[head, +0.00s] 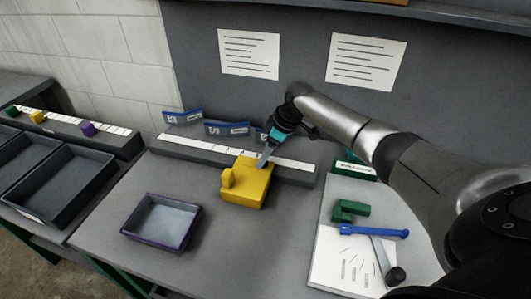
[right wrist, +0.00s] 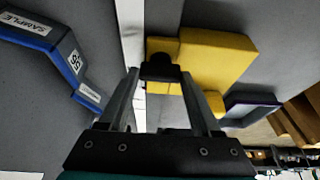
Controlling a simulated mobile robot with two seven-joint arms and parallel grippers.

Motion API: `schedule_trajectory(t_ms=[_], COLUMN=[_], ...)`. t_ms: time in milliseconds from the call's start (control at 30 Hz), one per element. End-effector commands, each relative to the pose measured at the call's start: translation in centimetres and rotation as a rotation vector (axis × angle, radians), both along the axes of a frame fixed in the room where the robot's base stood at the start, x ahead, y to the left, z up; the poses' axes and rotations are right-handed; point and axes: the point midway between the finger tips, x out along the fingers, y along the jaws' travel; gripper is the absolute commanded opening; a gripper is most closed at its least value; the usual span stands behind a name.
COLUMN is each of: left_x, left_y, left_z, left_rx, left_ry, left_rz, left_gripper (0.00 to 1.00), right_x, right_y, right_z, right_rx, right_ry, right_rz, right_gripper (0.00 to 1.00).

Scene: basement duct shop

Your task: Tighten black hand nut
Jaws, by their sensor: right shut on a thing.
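A yellow block (head: 247,187) with a raised knob-like part on its left sits on the grey table against a long grey rail. It also shows in the right wrist view (right wrist: 222,58). The black hand nut (right wrist: 160,71) is at the near edge of the yellow block in the right wrist view, between my right fingertips. My right gripper (head: 265,157) reaches down to the back right of the block and is shut on the nut. The fingers hide the nut in the head view. My left gripper is not in view.
A purple-rimmed tray (head: 128,231) stands front left of the block. Blue labelled brackets (head: 226,129) stand behind the rail (head: 190,148). A green piece (head: 350,209) and a blue tool (head: 372,231) lie at right. Dark bins (head: 62,188) stand far left.

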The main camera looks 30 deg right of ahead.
Motion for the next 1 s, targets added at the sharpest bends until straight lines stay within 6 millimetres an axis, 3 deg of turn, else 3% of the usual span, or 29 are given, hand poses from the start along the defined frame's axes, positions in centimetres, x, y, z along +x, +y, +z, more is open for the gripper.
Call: schedule_trajectory(t_ms=[67, 400, 667, 1000], left_x=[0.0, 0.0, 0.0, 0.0], left_y=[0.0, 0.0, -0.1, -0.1], left_z=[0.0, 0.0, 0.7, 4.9], left_rx=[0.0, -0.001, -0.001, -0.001], left_ry=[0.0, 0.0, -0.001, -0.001], left_rz=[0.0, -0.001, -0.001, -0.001], left_gripper=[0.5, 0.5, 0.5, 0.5], right_x=[0.0, 0.0, -0.1, -0.2], right_y=[0.0, 0.0, 0.1, 0.3], right_z=[0.0, 0.0, 0.1, 0.5], right_rx=[0.001, 0.0, 0.001, 0.003], right_ry=[0.001, 0.002, 0.002, 0.004], right_rz=[0.0, -0.001, -0.025, -0.223], right_gripper=[0.47, 0.09, 0.09, 0.09])
